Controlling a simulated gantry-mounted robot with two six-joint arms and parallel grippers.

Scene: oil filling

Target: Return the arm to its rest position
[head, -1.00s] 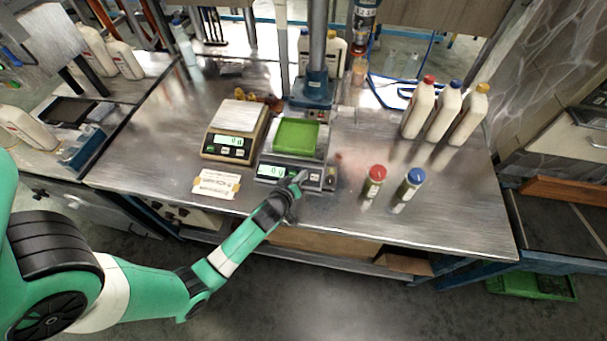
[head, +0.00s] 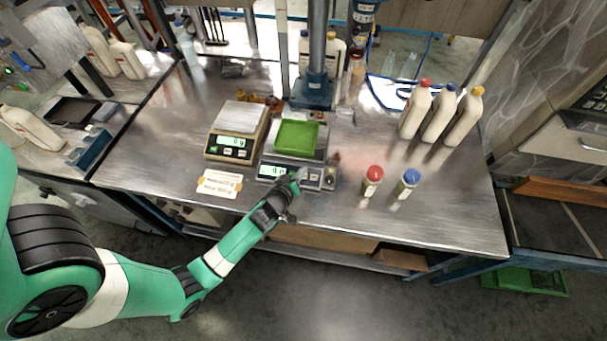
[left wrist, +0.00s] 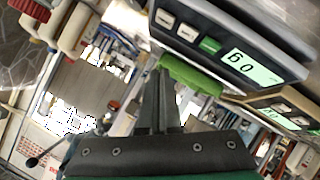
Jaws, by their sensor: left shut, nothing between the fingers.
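My left arm (head: 232,246) comes in from the lower left in the head view. Its gripper (head: 296,177) is at the front of the right-hand scale (head: 314,178), near the display and buttons. In the left wrist view the fingers of the gripper (left wrist: 161,78) are together with nothing between them. The scale's display and buttons (left wrist: 209,46) show close by in that view; whether the fingers touch the scale I cannot tell. A green tray (head: 297,136) sits on this scale. My right gripper is not in view.
A second scale (head: 236,133) stands to the left, with a paper label (head: 219,184) in front. A red-capped jar (head: 371,182) and a blue-capped jar (head: 405,184) stand to the right. Three white bottles (head: 438,117) stand farther back. The metal post (head: 317,45) rises behind the tray.

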